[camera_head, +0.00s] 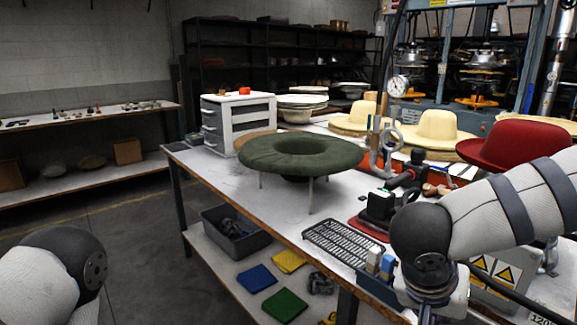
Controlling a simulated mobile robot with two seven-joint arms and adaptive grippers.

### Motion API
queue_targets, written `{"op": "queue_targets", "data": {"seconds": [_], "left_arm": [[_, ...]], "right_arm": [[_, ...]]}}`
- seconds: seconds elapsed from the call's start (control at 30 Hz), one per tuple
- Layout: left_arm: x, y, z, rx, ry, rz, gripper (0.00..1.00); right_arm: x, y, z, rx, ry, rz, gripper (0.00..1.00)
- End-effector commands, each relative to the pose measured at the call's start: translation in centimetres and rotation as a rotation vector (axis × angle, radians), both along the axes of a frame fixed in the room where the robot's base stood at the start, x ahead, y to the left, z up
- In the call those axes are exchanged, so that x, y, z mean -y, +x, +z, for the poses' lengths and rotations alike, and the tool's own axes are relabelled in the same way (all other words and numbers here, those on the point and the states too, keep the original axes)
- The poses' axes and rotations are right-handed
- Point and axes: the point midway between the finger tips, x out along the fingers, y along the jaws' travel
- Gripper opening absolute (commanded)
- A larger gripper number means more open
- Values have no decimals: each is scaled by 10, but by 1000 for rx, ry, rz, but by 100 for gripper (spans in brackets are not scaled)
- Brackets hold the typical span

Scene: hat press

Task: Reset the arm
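My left arm shows only as a white link with a dark joint at the bottom left corner of the head view. Its gripper is outside the picture. My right arm comes in from the right edge, pale with dark bands. It bends at a dark joint above the front right of the worktable (225,178), and its lower part runs out at the bottom edge. No fingertips of the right gripper can be made out. A dark green hat (310,150) with a wide brim sits upside down on a thin-legged stand on the table, apart from both arms.
A white drawer unit (238,120) stands behind the green hat. A red hat (515,145) and cream hats (435,128) sit at the right, near the press. A black grate (343,240) lies at the front edge. A grey bin (232,236) is on the lower shelf.

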Motion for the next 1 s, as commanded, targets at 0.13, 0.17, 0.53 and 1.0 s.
{"op": "queue_targets", "data": {"seconds": [0.13,0.17,0.53,1.0], "left_arm": [[0,-1,0,-4,0,0,0],[0,-1,0,-4,0,0,0],[0,-1,0,-3,0,1,0],[0,-1,0,-3,1,1,0]], "right_arm": [[0,-31,-134,79,-26,215,0],[-4,-47,-158,65,6,269,0],[-6,-279,-250,-435,368,504,0],[-4,-293,-249,-472,385,505,0]]}}
